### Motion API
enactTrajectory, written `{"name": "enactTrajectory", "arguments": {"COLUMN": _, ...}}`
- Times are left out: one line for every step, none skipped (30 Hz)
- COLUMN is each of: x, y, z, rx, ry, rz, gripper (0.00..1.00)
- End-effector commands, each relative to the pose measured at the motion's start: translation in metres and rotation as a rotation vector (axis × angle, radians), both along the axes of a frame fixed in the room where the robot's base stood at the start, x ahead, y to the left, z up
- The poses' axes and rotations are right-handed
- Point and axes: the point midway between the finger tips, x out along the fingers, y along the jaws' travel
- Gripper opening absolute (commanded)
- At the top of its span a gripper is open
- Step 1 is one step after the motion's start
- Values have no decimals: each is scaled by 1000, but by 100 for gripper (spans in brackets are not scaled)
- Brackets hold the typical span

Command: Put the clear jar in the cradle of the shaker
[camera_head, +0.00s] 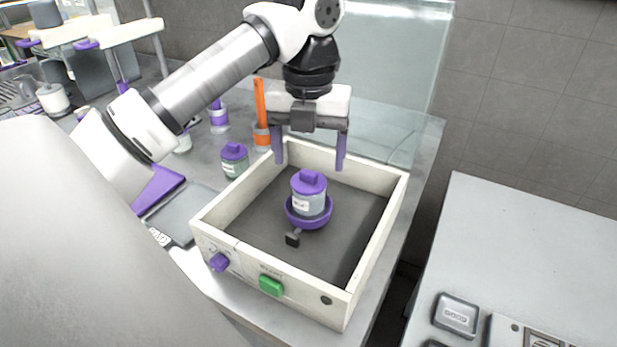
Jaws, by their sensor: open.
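The clear jar (309,201) has a purple lid and a white label. It stands upright inside the purple ring-shaped cradle (311,222), in the middle of the shaker. The shaker (372,247) is a cream open-topped box with a dark floor, a purple knob and a green button on its front. My gripper (309,160) is above the back part of the shaker, with its two purple fingers spread wide and nothing between them. It is apart from the jar, above and behind it in the picture. The jar's base is hidden by the cradle's rim.
Another purple-lidded jar (234,160) stands left of the shaker. An orange upright item (260,115) is behind it. A flat scale (181,214) lies left of the shaker. A glass screen (385,60) stands behind. A grey counter (530,235) at right lies across a gap.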

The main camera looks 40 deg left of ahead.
Motion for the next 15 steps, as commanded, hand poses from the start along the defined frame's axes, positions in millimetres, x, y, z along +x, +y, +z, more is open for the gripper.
{"name": "enactTrajectory", "arguments": {"x": 0, "y": 0, "z": 10, "rx": 4, "ry": 0, "rz": 2, "gripper": 77}}
{"name": "enactTrajectory", "arguments": {"x": 0, "y": 0, "z": 16, "rx": 3, "ry": -1, "rz": 3, "gripper": 77}}
{"name": "enactTrajectory", "arguments": {"x": 0, "y": 0, "z": 23, "rx": 2, "ry": -1, "rz": 2, "gripper": 77}}
{"name": "enactTrajectory", "arguments": {"x": 0, "y": 0, "z": 28, "rx": 3, "ry": -1, "rz": 3, "gripper": 77}}
{"name": "enactTrajectory", "arguments": {"x": 0, "y": 0, "z": 32, "rx": 2, "ry": 0, "rz": 3, "gripper": 77}}
{"name": "enactTrajectory", "arguments": {"x": 0, "y": 0, "z": 37, "rx": 2, "ry": 0, "rz": 2, "gripper": 77}}
{"name": "enactTrajectory", "arguments": {"x": 0, "y": 0, "z": 40, "rx": 1, "ry": 0, "rz": 1, "gripper": 77}}
{"name": "enactTrajectory", "arguments": {"x": 0, "y": 0, "z": 43, "rx": 1, "ry": 1, "rz": 1, "gripper": 77}}
{"name": "enactTrajectory", "arguments": {"x": 0, "y": 0, "z": 45, "rx": 1, "ry": 1, "rz": 0, "gripper": 77}}
{"name": "enactTrajectory", "arguments": {"x": 0, "y": 0, "z": 47, "rx": 1, "ry": 1, "rz": 0, "gripper": 77}}
{"name": "enactTrajectory", "arguments": {"x": 0, "y": 0, "z": 48, "rx": 0, "ry": 0, "rz": 0, "gripper": 77}}
{"name": "enactTrajectory", "arguments": {"x": 0, "y": 0, "z": 49, "rx": 0, "ry": 0, "rz": 0, "gripper": 77}}
{"name": "enactTrajectory", "arguments": {"x": 0, "y": 0, "z": 49, "rx": -1, "ry": 1, "rz": 0, "gripper": 77}}
{"name": "enactTrajectory", "arguments": {"x": 0, "y": 0, "z": 49, "rx": -1, "ry": 1, "rz": 0, "gripper": 77}}
{"name": "enactTrajectory", "arguments": {"x": 0, "y": 0, "z": 49, "rx": -1, "ry": 1, "rz": 0, "gripper": 77}}
